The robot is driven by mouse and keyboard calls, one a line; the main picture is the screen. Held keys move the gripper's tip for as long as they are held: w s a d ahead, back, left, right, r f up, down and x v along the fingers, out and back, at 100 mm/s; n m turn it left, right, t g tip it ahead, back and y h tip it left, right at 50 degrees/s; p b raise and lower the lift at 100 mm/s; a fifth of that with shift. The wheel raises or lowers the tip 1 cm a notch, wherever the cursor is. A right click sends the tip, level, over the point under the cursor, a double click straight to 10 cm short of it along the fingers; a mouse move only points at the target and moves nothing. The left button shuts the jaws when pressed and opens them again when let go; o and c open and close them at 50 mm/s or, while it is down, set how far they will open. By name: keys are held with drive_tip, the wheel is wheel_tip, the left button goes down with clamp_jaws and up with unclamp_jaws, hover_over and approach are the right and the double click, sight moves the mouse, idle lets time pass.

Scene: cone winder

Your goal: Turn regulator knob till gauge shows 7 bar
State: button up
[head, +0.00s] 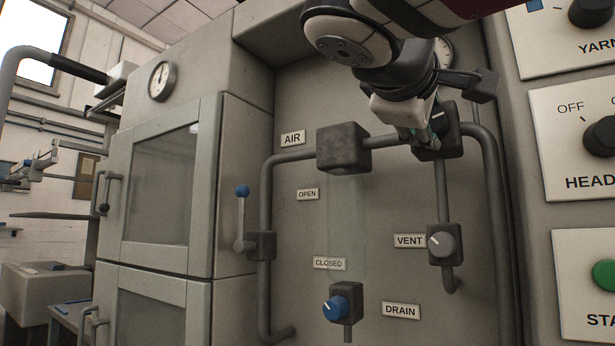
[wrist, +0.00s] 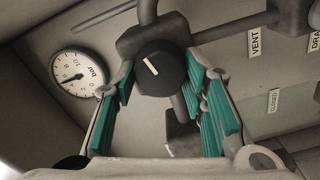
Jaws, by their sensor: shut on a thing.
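The regulator knob (wrist: 160,68) is black and round with a white pointer line, and sits on a dark block on the pipe. In the wrist view the teal finger pads of my gripper (wrist: 160,80) lie on both sides of it, shut on it. In the head view my gripper (head: 424,130) covers much of the regulator block (head: 452,143). The white gauge (wrist: 78,74), marked bar, is left of the knob in the wrist view. Its black needle points to the lower left; the exact reading is too small to tell. In the head view only the gauge's edge (head: 445,50) shows.
Below are the vent knob (head: 441,243), the blue drain knob (head: 336,308) and a blue-tipped lever (head: 241,220). Pipes (head: 491,180) run close beside the regulator. Control panels with a green button (head: 605,274) stand at the right. Another gauge (head: 162,81) is on the left cabinet.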

drive_tip(key=m+b, duration=0.2)
drive_tip(key=m, duration=0.2)
drive_tip(key=shift+m+b, duration=0.3)
drive_tip(key=shift+b, duration=0.05)
idle(0.4)
drive_tip(key=o, duration=1.2)
drive_tip(key=shift+c, duration=0.2)
drive_tip(key=shift+s, duration=0.1)
drive_tip(key=v, duration=1.2)
